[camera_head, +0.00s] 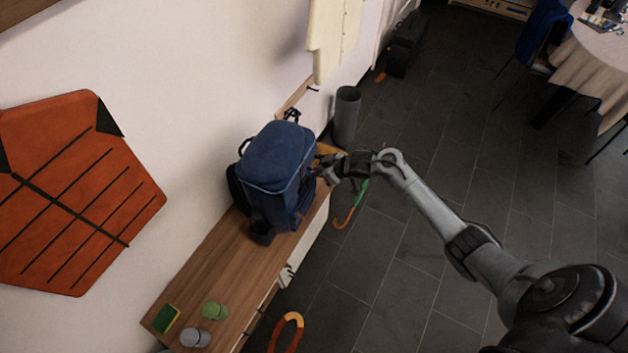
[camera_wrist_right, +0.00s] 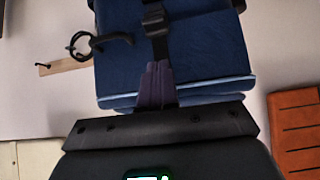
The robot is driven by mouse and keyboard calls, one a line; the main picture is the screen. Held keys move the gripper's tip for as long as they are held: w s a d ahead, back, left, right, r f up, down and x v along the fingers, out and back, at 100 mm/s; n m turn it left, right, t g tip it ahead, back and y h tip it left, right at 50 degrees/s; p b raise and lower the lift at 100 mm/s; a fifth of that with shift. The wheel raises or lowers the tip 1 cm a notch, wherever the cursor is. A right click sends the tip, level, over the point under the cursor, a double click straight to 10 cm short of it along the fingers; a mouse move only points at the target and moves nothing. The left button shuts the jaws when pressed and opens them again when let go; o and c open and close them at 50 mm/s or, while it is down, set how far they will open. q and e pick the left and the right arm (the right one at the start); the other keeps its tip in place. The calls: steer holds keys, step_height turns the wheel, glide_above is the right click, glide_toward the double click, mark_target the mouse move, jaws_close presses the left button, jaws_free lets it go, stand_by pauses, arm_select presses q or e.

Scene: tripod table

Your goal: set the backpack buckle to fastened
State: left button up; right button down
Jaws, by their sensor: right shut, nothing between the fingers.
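The blue backpack (camera_head: 277,165) stands upright on the wooden bench top against the wall. In the right wrist view the backpack (camera_wrist_right: 205,55) fills the upper middle, with a black strap and a black buckle piece (camera_wrist_right: 155,20) near the top edge. I cannot tell whether the buckle's halves are joined. My right gripper (camera_head: 317,170) is at the backpack's right side in the head view. Its purple fingers (camera_wrist_right: 156,85) are shut with nothing between them, below the buckle in the wrist view. Whether they touch the fabric is unclear. My left gripper is not in view.
A grey bin (camera_head: 346,117) stands beyond the bench. An umbrella handle (camera_head: 345,218) shows below my right wrist. The tiled floor at right is mostly open.

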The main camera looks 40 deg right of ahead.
mark_target(307, 180)
steer(key=f, duration=0.1)
steer(key=w+f, duration=0.1)
steer(key=f, duration=0.1)
steer(key=f+b, duration=0.1)
steer(key=shift+w+a+f, duration=0.25)
steer(key=shift+w+a, duration=0.1)
steer(key=shift+w, duration=0.05)
steer(key=shift+f, duration=0.65)
step_height(307, 180, down, 3)
steer(key=shift+s+r+b, duration=0.1)
steer(key=shift+b, duration=0.7)
